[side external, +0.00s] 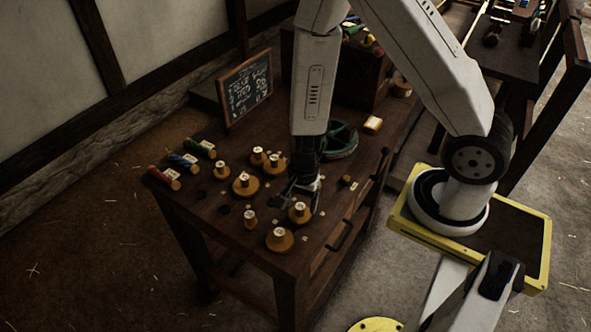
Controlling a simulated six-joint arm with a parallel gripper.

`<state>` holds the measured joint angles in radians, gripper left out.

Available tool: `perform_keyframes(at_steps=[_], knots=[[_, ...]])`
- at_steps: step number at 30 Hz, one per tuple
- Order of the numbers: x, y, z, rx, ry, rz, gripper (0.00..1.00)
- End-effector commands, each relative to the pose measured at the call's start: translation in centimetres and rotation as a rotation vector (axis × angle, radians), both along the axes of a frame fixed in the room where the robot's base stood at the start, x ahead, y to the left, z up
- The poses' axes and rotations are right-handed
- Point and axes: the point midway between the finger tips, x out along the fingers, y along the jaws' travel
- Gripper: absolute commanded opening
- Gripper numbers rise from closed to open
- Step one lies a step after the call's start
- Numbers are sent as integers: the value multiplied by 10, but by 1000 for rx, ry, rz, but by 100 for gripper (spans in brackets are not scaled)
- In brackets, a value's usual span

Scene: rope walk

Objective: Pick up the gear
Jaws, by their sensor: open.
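A dark green round wheel-like piece (341,140) lies on the dark wooden table (207,213), behind and to the right of my gripper; it may be the gear, but I cannot make out teeth. My forearm hides its left part. My gripper (301,203) points down over the front part of the table, open, among small wooden knobbed pieces. One such piece (299,214) is right at the fingertips; I cannot tell whether they touch it. Another piece (279,240) stands in front of it.
More wooden pieces (245,185) stand left of my gripper. Red, blue and green tagged rolls (184,161) lie at the left edge. A chalkboard (246,87) stands at the back. A dark box stands behind the green piece.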

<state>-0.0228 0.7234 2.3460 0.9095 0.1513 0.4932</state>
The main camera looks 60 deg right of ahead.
Motion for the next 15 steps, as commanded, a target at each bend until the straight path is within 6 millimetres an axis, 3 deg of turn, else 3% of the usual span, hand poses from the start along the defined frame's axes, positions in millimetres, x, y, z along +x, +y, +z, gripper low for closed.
perform_keyframes(at_steps=[15], knots=[[0, 2, -18, -1, 1, 0, 77]])
